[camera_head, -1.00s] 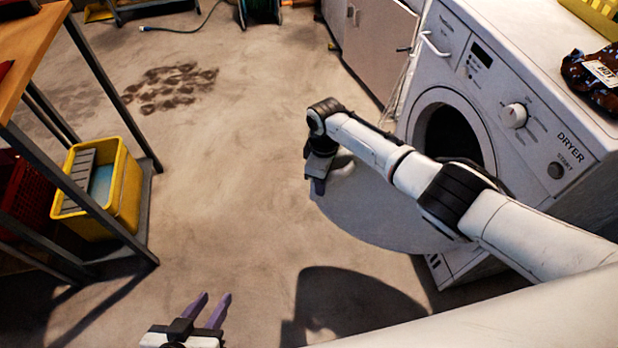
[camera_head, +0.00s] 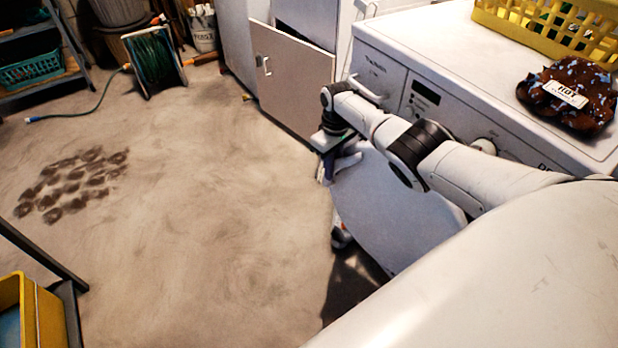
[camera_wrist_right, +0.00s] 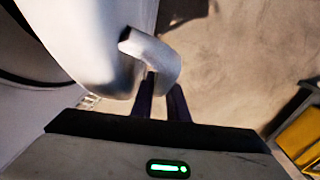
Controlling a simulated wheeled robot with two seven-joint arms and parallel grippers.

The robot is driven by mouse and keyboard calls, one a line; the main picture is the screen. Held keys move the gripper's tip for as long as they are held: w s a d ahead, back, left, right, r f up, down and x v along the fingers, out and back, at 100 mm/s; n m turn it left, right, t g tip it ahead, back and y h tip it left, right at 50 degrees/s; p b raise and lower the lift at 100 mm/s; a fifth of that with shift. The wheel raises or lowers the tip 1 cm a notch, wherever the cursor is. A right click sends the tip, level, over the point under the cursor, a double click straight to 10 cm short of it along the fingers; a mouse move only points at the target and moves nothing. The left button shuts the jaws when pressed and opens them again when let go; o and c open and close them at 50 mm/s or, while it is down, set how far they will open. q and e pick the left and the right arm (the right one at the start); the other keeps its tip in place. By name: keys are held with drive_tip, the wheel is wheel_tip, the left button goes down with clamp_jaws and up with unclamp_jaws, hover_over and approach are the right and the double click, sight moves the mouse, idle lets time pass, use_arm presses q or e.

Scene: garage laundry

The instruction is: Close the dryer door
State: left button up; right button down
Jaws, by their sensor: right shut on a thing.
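The white dryer (camera_head: 440,32) stands at the right. Its round door (camera_head: 390,212) stands open, swung out from the front, and my right arm partly covers it. In the right wrist view, the door (camera_wrist_right: 85,45) shows its curved white face with a bent handle (camera_wrist_right: 152,52). My right gripper (camera_head: 326,172) is at the door's outer edge. In the wrist view its purple fingers (camera_wrist_right: 160,90) are shut on the handle. The door opening is hidden in the head view. My left gripper is out of view.
A grey cabinet door (camera_head: 295,85) hangs open left of the dryer. A yellow basket (camera_head: 545,38) and a brown patterned item labelled HOT (camera_head: 572,92) sit on top. A yellow bin (camera_head: 38,318) is at lower left.

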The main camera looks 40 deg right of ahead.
drive_tip(key=shift+d+f, duration=0.15)
drive_tip(key=shift+d, duration=0.6)
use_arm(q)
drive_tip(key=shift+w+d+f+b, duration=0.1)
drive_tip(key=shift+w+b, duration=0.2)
use_arm(e)
drive_tip(key=shift+w+d+m, duration=0.1)
drive_tip(key=shift+d+m, duration=0.2)
drive_tip(key=shift+d, duration=0.25)
drive_tip(key=c, duration=2)
unclamp_jaws()
drive_tip(key=shift+r, duration=0.25)
